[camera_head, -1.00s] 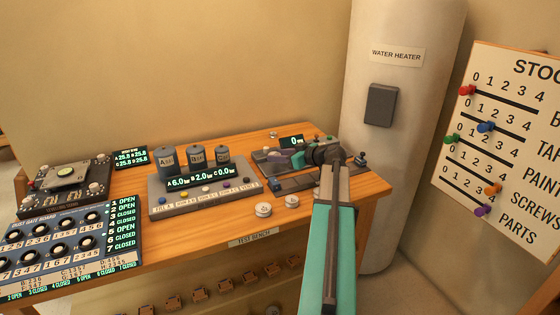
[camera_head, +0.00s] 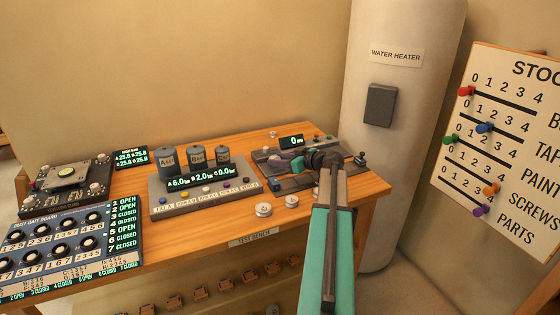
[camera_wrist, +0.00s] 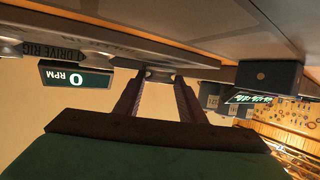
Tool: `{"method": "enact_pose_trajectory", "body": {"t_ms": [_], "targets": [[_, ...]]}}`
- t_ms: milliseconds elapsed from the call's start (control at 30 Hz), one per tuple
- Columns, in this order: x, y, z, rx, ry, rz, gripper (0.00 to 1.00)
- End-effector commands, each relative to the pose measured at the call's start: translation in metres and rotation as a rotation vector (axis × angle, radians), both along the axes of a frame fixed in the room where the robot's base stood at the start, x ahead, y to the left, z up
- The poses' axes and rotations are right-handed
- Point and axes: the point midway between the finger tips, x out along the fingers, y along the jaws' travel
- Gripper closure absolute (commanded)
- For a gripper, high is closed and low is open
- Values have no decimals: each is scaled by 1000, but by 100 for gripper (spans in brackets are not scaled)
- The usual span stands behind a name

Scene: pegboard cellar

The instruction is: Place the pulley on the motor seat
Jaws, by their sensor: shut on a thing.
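The drive rig (camera_head: 292,183) is a dark grey plate at the right end of the test bench, with an "0 RPM" display (camera_head: 291,141) at its back. The display also shows in the wrist view (camera_wrist: 77,75), beside the "DRIVE RIG" lettering. My gripper (camera_head: 284,163) is low over the rig. In the wrist view, its two fingers (camera_wrist: 159,78) are closed on a small grey piece at their tips, which I take to be the pulley (camera_wrist: 159,72); little of it shows. The motor seat cannot be made out, with my gripper and wrist over that part of the rig.
A panel with several grey cylinders (camera_head: 195,160) stands left of the rig. A water heater (camera_head: 400,150) stands right behind the bench.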

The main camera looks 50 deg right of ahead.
Motion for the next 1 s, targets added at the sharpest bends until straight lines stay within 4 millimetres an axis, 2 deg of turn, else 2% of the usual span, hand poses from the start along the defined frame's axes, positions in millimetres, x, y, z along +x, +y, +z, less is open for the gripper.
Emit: {"method": "enact_pose_trajectory", "body": {"t_ms": [133, 600, 633, 733, 1000], "targets": [[0, 0, -7, 1, 0, 0, 86], [0, 0, -11, 0, 0, 1, 86], [0, 0, -10, 0, 0, 1, 62], [0, 1, -10, 0, 0, 1, 45], [0, 1, -10, 0, 0, 1, 45]]}}
